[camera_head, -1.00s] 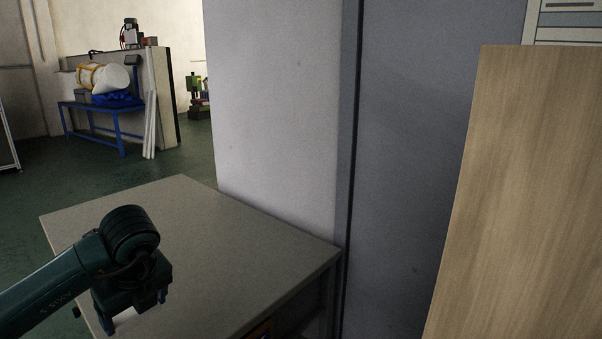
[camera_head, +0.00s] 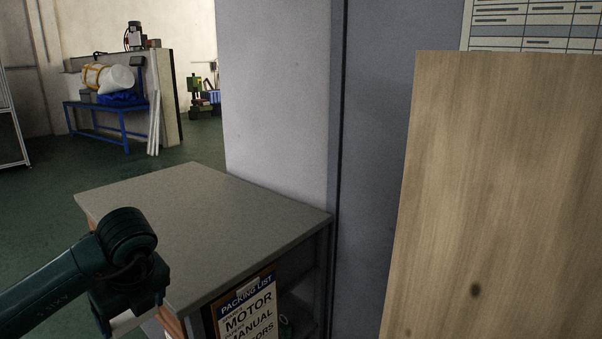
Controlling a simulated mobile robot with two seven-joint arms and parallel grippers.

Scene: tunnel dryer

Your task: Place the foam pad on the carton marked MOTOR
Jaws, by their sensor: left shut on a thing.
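My left gripper (camera_head: 130,312) is at the lower left, pointing down in front of the grey-topped bench. It is shut on a flat white piece (camera_head: 128,324), likely the foam pad; only part of it shows between the fingers, and the bottom edge cuts it off. No carton marked MOTOR can be made out. The word MOTOR shows on a packing list (camera_head: 248,312) on the bench's front, above MANUAL and a partly cut-off line. My right gripper is not in view.
The bench top (camera_head: 205,215) is bare. A grey wall or column (camera_head: 275,100) stands behind it. A tall wooden panel (camera_head: 500,190) fills the right side. A small green item (camera_head: 285,326) sits in the bench's open shelf. A blue table (camera_head: 115,108) stands far off.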

